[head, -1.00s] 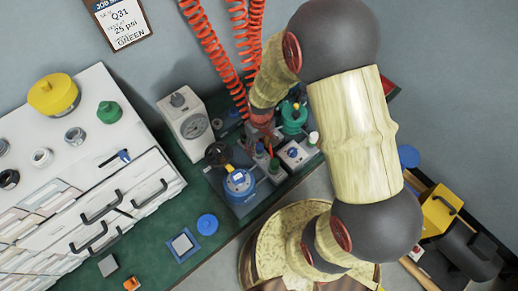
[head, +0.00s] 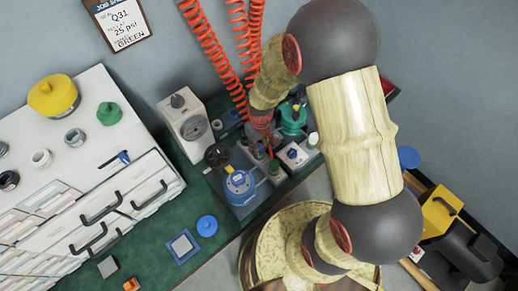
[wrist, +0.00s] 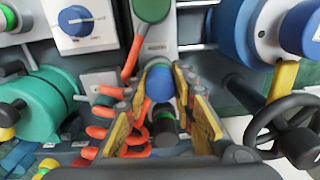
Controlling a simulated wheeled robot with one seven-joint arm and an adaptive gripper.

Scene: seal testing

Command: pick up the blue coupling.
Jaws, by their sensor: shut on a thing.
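In the wrist view, the blue coupling (wrist: 160,82) is a small rounded blue piece between the yellow pads of my gripper (wrist: 161,97). My gripper is shut on it. A dark cylindrical part with a green ring (wrist: 165,124) shows just below the blue piece, between the fingers. I cannot tell whether the coupling touches it or anything beneath. In the head view, my gripper (head: 261,137) is over the fixture area at the back of the green bench. The arm and fingers hide much of the coupling there.
A blue-topped part with a black handwheel (head: 238,184) stands close left of my gripper. A teal part (head: 293,118) and a grey box with a blue knob (head: 293,154) are close right. A gauge box (head: 188,118) stands farther left. Orange coiled hoses (head: 205,45) hang behind.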

